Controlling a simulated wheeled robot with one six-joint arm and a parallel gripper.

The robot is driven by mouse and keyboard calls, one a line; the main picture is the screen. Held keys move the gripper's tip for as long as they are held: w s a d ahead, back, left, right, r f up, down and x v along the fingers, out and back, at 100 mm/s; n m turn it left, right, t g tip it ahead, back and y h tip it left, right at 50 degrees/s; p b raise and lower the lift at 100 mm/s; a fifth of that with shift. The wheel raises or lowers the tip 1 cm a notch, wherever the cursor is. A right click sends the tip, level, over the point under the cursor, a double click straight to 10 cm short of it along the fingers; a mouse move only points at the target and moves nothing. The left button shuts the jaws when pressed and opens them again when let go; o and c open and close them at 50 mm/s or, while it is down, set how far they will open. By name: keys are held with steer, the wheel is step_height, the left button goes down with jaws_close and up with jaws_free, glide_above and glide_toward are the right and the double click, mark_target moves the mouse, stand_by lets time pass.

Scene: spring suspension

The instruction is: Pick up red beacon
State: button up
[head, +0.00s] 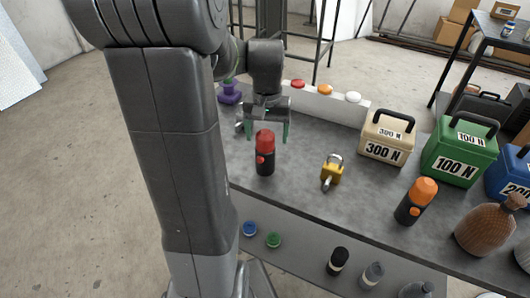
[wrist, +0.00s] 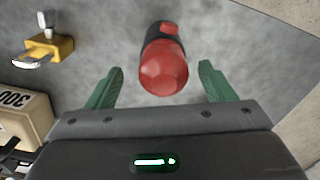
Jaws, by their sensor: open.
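The red beacon (head: 265,152), a dark cylinder with a red dome top and a red button on its side, stands upright on the grey table. My gripper (head: 267,134) is open above and just behind it in the head view. In the wrist view the beacon (wrist: 164,62) shows from above, its red dome between and slightly beyond the two green fingertips (wrist: 161,82). Gaps show on both sides of the dome, and nothing is held. The beacon's lower body is partly hidden by its dome in the wrist view.
A beige 300 N weight (head: 384,140) and a green 100 N weight (head: 457,154) stand behind. A purple object (head: 229,93) is at back left. Table space around the beacon is clear.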

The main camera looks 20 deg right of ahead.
mark_target(265, 152)
steer(key=f, duration=0.5)
steer(key=shift+a, duration=0.2)
steer(key=c, duration=1.2)
